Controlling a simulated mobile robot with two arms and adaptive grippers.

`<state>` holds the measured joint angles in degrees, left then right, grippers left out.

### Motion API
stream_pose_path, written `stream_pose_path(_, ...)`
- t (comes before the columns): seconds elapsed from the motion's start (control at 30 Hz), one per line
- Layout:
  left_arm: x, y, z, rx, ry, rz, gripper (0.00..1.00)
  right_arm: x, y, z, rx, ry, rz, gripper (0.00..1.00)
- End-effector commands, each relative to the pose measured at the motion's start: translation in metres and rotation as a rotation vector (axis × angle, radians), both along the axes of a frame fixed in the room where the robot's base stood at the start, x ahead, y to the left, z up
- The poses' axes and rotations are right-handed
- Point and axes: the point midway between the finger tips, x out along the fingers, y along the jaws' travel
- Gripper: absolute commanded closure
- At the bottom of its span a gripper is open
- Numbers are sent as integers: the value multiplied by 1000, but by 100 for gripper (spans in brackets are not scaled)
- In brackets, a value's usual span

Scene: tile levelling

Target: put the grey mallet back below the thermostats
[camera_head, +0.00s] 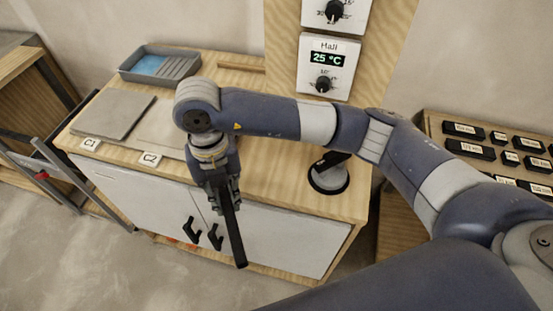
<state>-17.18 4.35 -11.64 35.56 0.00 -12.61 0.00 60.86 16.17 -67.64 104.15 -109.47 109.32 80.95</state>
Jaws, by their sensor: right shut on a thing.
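My right gripper (225,196) is shut on a long dark bar (236,240), which looks like the handle of the grey mallet. It points down in front of the cabinet doors, clear of the worktop. The mallet's head cannot be made out. Two white thermostats are on the wooden panel. The lower one (313,82) is labelled Hall and reads 25 °C; the upper one (340,12) is cut off by the frame's top. The worktop (277,188) lies below them, partly hidden by my right arm. My left gripper is not in view.
Grey tiles (113,115) lie behind labels C1 and C2. A grey tray (175,67) with blue inside stands at the back. Several black labelled blocks (470,149) lie at right.

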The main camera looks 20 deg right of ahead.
Motion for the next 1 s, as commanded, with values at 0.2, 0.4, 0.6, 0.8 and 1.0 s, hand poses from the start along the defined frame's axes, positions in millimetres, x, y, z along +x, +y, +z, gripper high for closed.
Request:
stream_pose_path(0.2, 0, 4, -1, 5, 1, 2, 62, -11, 21, -6, -3, -19, -349, 100)
stream_pose_path(0.4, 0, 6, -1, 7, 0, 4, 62, -16, 31, -8, -7, -27, -535, 100)
stream_pose_path(0.6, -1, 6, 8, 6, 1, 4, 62, -8, 15, -8, -13, -29, -588, 100)
stream_pose_path(0.8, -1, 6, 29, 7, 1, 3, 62, 16, -31, -10, -15, -29, -589, 100)
stream_pose_path(1.0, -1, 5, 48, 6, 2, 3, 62, 40, -75, -15, -13, -28, -587, 100)
